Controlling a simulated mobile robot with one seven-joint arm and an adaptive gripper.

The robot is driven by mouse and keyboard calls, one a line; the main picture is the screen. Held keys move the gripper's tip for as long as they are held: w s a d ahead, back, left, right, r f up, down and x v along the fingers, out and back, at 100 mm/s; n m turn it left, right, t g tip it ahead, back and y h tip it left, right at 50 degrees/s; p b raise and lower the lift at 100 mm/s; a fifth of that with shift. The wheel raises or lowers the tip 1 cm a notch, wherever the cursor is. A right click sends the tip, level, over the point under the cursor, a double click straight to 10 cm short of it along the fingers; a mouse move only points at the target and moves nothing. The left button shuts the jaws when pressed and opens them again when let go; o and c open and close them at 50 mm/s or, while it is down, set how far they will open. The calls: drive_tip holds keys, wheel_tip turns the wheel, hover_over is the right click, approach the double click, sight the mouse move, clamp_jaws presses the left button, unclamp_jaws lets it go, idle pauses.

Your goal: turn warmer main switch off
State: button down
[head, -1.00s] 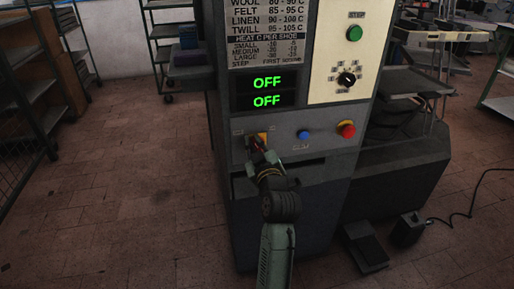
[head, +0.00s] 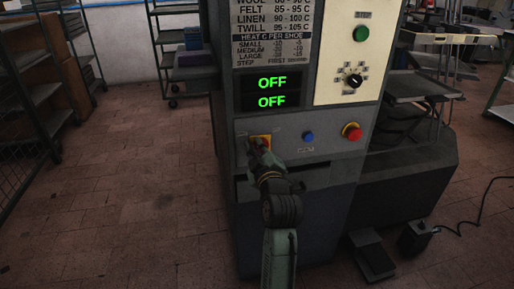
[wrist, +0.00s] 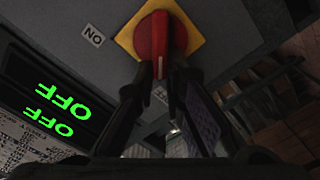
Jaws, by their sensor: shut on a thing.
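The warmer main switch is a red rotary knob (wrist: 160,38) on a yellow plate (wrist: 195,38) in the wrist view. Its grip bar stands upright in that picture, with a white mark at the lower end. An ON label (wrist: 93,38) is beside the plate. My gripper (wrist: 161,82) has one finger on each side of the bar and is shut on it. In the head view my gripper (head: 256,149) is at the yellow plate (head: 265,138) and mostly hides the knob. Two displays (head: 272,92) above both read OFF in green.
Above are a black selector dial (head: 354,81) and a green button (head: 361,33). Pedals (head: 371,256) stand on the floor at the right.

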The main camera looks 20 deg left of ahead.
drive_tip(key=c, duration=1.7)
unclamp_jaws()
drive_tip(key=shift+o, duration=0.2)
drive_tip(key=v, duration=1.2)
